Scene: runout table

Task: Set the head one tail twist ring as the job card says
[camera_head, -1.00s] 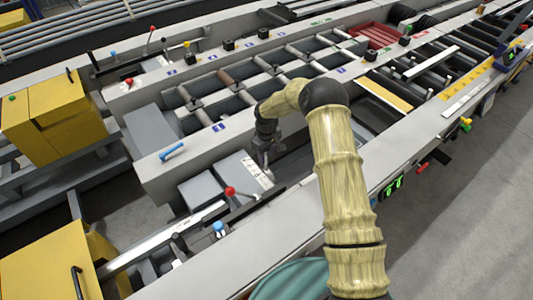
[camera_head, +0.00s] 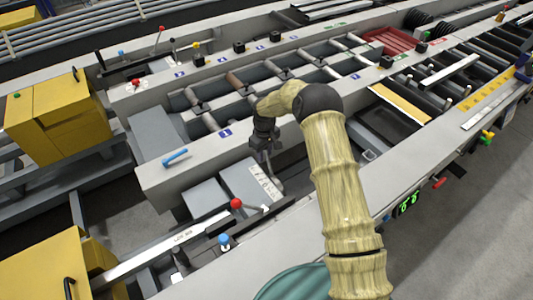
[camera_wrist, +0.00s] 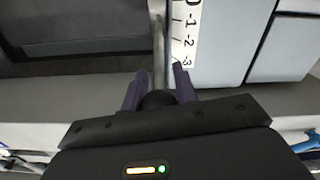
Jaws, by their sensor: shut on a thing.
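My gripper (camera_head: 268,152) reaches down over a grey housing on the near side of the machine. In the wrist view, my gripper (camera_wrist: 158,88) has its two fingers around a dark round knob (camera_wrist: 157,99) and is shut on it. A grey lever rod (camera_wrist: 158,45) runs away from the knob. Beside the rod is a white scale (camera_wrist: 188,45) with -1, -2 and -3 readable. The scale also shows in the head view (camera_head: 265,184), too small to read there. I cannot make out a ring body or a job card.
A red-knobbed lever (camera_head: 236,203) and a blue knob (camera_head: 224,239) stand near the housing. A blue handle (camera_head: 175,157) lies on the rail to the left. Yellow cabinets (camera_head: 50,125) stand at left.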

